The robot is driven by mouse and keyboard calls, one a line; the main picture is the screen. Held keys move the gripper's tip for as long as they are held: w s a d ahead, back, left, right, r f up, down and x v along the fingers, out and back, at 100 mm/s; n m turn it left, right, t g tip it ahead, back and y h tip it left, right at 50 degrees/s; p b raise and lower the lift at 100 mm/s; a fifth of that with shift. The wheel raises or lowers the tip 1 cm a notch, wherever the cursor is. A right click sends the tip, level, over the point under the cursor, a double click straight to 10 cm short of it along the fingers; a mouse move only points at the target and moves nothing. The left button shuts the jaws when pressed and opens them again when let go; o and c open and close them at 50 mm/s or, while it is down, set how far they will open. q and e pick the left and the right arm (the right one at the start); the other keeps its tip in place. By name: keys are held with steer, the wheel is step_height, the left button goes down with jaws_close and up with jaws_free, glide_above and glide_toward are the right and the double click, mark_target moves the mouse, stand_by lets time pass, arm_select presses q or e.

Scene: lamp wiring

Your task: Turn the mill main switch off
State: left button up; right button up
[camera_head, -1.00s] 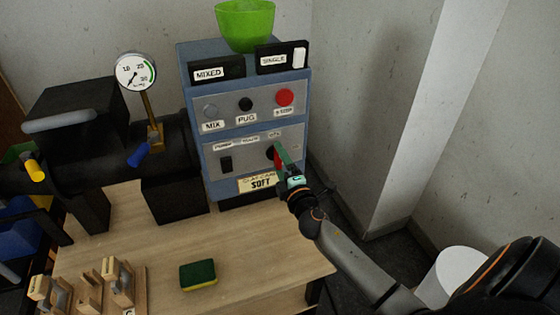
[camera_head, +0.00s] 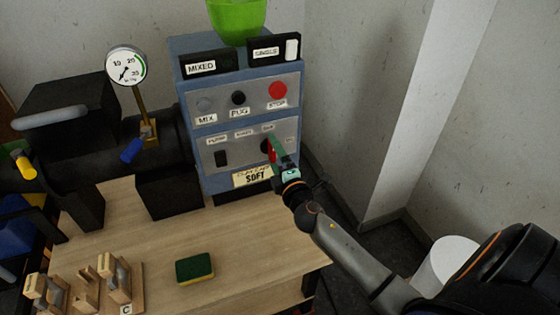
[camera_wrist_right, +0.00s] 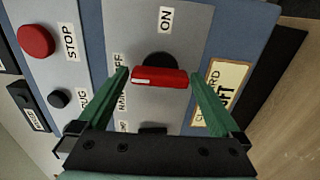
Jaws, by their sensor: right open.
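The mill main switch (camera_head: 270,151) is a red bar handle on a black round base, on the lower grey panel of the blue control box (camera_head: 210,186). In the right wrist view the handle (camera_wrist_right: 160,77) stretches between my fingertips. Its white-marked end faces the OFF label (camera_wrist_right: 120,66); the ON label (camera_wrist_right: 165,18) is off to its side. My right gripper (camera_head: 279,155) is open, with one green finger by each end of the handle; it also shows in the right wrist view (camera_wrist_right: 160,82). I cannot tell whether the fingers touch it. My left gripper is out of view.
The red STOP button (camera_head: 278,90) and black PUG button (camera_head: 238,98) are above the switch. A black rocker (camera_head: 221,158) is to its left. A green bowl (camera_head: 237,20) stands on top. A sponge (camera_head: 195,269) lies on the wooden bench (camera_head: 240,245). The right wall is close.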

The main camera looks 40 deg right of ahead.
arm_select(q)
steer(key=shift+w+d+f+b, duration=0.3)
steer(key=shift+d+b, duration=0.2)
steer(key=shift+b, duration=0.25)
arm_select(e)
steer(key=v, duration=1.2)
steer(key=shift+s, duration=0.2)
steer(key=shift+f, duration=0.1)
arm_select(q)
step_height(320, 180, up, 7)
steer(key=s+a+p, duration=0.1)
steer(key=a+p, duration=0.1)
steer(key=p, duration=0.7)
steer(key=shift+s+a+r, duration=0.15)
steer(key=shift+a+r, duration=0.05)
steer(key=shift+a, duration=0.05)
arm_select(e)
steer(key=s+a+f+m+g+y, duration=0.6)
steer(key=s+a+f+m+g, duration=0.2)
steer(key=s+a+f+m, duration=0.5)
steer(key=shift+s+a+y, duration=0.4)
steer(key=shift+s+a, duration=0.5)
steer(key=shift+s, duration=0.25)
